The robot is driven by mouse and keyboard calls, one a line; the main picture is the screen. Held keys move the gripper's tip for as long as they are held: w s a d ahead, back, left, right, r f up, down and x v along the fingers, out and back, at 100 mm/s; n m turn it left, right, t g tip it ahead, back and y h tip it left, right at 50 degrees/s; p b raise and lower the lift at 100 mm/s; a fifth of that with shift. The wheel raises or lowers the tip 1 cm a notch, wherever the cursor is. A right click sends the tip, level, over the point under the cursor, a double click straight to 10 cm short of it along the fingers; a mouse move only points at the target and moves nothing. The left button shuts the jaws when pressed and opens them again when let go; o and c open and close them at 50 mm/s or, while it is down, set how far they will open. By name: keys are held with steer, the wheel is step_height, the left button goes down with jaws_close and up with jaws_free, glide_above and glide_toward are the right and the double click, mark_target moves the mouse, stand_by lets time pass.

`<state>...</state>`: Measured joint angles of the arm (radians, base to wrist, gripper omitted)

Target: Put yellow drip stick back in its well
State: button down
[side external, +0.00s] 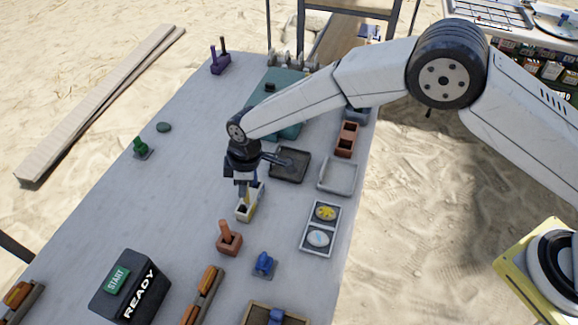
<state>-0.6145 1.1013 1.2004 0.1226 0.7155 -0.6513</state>
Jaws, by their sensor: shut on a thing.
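A cream-and-yellow well (251,205) stands on the grey table, right of the table's middle. My gripper (243,192) points down right over this well and is shut on the yellow drip stick (246,198). Only a small yellow part of the stick shows between the fingers and the well. I cannot tell whether its lower end is inside the well or just above it.
A terracotta well with a stick (229,240) and a blue stamp (264,265) stand in front. A dark tray (275,176), a pale tray (337,188) and a two-part tray (316,248) lie to the right.

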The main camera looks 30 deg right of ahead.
steer(key=shift+w+a+f, duration=0.2)
steer(key=shift+w+f, duration=0.15)
steer(key=shift+f, duration=0.1)
steer(key=shift+w+a+f, duration=0.2)
steer(key=shift+w+f, duration=0.1)
steer(key=shift+f, duration=0.15)
steer(key=shift+w+a+f, duration=0.1)
steer(key=shift+w+f, duration=0.05)
steer(key=shift+f, duration=1.6)
steer(key=c, duration=0.5)
jaws_free()
steer(key=shift+f, duration=0.1)
steer(key=shift+c, duration=0.2)
step_height(320, 180, up, 12)
steer(key=d, duration=0.1)
steer(key=shift+s+d, duration=0.35)
